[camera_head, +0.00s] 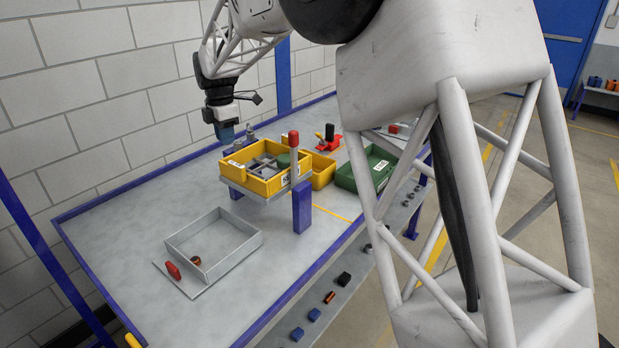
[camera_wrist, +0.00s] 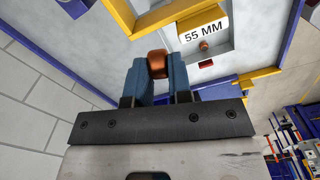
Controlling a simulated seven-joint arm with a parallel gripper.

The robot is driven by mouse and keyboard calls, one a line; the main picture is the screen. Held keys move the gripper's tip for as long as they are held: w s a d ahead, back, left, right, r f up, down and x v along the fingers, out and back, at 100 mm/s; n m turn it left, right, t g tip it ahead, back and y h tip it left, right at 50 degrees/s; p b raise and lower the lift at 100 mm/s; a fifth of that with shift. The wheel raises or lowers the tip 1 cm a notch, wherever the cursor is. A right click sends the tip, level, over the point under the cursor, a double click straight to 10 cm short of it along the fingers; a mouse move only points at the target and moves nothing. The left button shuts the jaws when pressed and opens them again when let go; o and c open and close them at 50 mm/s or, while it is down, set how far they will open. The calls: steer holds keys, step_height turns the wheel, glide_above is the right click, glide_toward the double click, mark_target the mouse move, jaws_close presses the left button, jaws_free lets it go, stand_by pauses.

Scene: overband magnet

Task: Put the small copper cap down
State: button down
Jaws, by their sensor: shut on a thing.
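My gripper (camera_wrist: 157,85) has its two blue fingers shut on a small copper cap (camera_wrist: 156,63), whose rounded top shows between the fingertips. In the head view, my gripper (camera_head: 225,135) points down above the back of the bench, just behind the yellow bin (camera_head: 289,183). The held cap cannot be made out there. Another copper piece (camera_head: 196,260) lies inside the low grey tray (camera_head: 178,244) at the front left. It also appears, small, in the wrist view (camera_wrist: 203,45).
A red block (camera_head: 172,270) sits at the grey tray's front edge. The yellow divided bin stands raised, beside a red-topped post (camera_head: 293,140). A green bin (camera_head: 346,178) and a red clamp (camera_head: 328,143) are to the right. Bare bench top (camera_head: 110,225) lies left of the tray.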

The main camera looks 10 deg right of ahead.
steer(key=w+d+f+m, duration=0.2)
steer(key=w+d+m, duration=0.2)
steer(key=w+d, duration=0.65)
steer(key=m, duration=0.8)
glide_above(316, 172)
steer(key=s, duration=0.5)
step_height(316, 172, down, 14)
steer(key=shift+a+f, duration=0.15)
steer(key=shift+a, duration=0.2)
steer(key=shift+s+f, duration=0.1)
steer(key=shift+f, duration=3)
steer(key=shift+f, duration=1.85)
steer(key=shift+f, duration=0.2)
